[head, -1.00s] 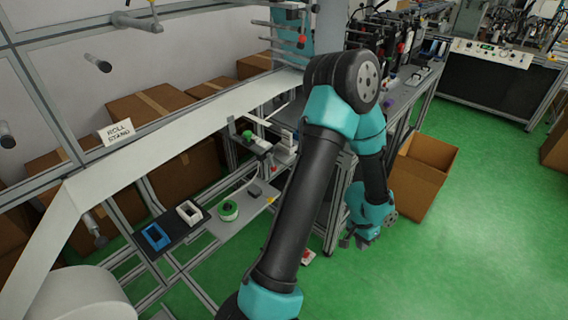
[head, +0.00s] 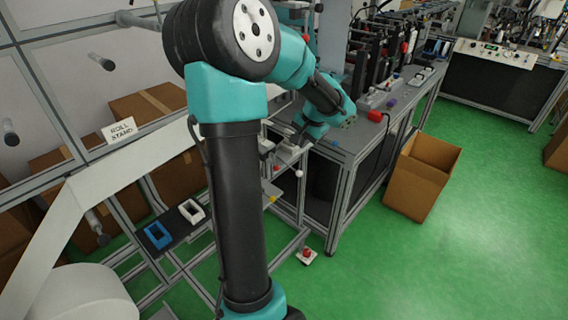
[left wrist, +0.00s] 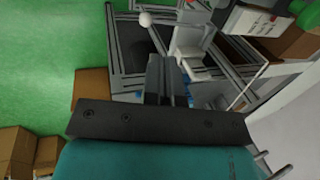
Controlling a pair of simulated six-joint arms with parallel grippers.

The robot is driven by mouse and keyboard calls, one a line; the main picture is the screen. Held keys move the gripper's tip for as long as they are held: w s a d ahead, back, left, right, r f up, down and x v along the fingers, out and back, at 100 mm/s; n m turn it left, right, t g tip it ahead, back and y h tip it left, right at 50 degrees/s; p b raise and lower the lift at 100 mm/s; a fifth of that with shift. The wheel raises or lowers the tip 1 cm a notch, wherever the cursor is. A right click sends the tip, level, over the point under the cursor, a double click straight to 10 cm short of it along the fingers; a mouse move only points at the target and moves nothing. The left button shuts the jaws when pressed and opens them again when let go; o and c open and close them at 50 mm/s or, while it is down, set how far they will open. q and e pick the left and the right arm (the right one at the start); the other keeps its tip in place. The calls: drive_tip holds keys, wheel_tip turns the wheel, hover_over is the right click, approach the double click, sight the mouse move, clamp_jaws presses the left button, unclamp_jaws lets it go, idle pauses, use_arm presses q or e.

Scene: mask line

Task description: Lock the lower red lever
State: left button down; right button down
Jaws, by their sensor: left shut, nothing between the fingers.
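My left gripper (head: 291,152) is at the end of my teal and black arm, beside the frame at the front left corner of the grey machine. Its dark fingers (left wrist: 166,66) are shut and empty in the left wrist view. They point toward a white bracket (left wrist: 190,42), with a white ball knob (left wrist: 145,19) close by. The ball knob also shows in the head view (head: 299,173). A small red part (head: 277,168) shows just below the gripper; I cannot tell whether it is the lower red lever. My right gripper is not in view.
The machine table (head: 352,135) is behind the gripper. An open cardboard box (head: 420,180) stands on the green floor at right. A white web (head: 125,155) crosses the left side. A red-topped pedal-like item (head: 306,253) is on the floor.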

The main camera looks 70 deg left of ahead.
sight(274, 161)
use_arm(q)
drive_tip(key=shift+s+a+f, duration=0.75)
drive_tip(key=shift+a+f, duration=0.05)
drive_tip(key=shift+f, duration=1)
drive_tip(key=shift+s+a+f, duration=0.75)
drive_tip(key=shift+f, duration=1.1)
drive_tip(key=shift+s+a+f, duration=0.75)
drive_tip(key=shift+a+f, duration=0.05)
drive_tip(key=shift+f, duration=1)
